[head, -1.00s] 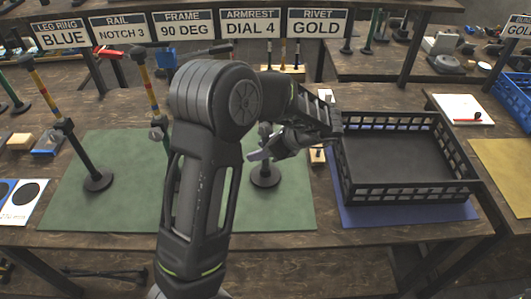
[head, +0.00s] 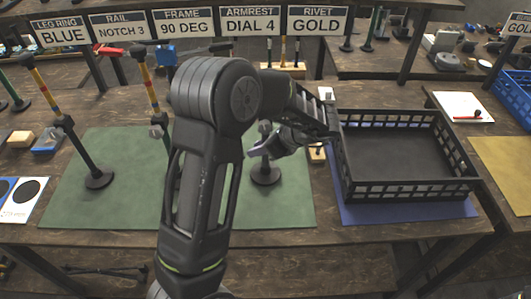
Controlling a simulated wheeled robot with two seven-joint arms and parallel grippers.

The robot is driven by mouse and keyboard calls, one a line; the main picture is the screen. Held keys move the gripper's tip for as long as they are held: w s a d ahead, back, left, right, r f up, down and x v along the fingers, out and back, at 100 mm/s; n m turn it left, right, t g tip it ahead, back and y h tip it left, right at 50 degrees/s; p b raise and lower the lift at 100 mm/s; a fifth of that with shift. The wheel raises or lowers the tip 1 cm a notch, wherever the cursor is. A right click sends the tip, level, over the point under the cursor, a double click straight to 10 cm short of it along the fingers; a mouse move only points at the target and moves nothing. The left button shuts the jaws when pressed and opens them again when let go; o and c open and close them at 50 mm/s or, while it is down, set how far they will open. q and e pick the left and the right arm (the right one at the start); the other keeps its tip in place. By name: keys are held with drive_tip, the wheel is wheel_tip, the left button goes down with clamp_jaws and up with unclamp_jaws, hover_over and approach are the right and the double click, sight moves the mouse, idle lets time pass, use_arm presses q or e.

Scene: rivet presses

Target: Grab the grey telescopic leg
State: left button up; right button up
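A short dark grey leg on a round base (head: 265,174) stands upright on the green mat (head: 120,215), just right of my raised arm. Its upper part is partly hidden by my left gripper (head: 259,150), whose light fingertips are at its stem. I cannot tell whether they touch it or how far apart they are. Two tall legs with coloured rings stand further left. One (head: 82,150) leans in the picture with its dark base on the mat. The other (head: 153,100) has its lower part hidden behind my arm. My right gripper is not in view.
A black crate (head: 405,190) sits on a blue mat (head: 375,213) to the right. Signs (head: 250,22) hang across the back. A white board (head: 462,107) and blue crate (head: 518,95) are at the far right. The front of the green mat is mostly clear.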

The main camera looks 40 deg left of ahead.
use_arm(q)
clamp_jaws()
idle(0.9)
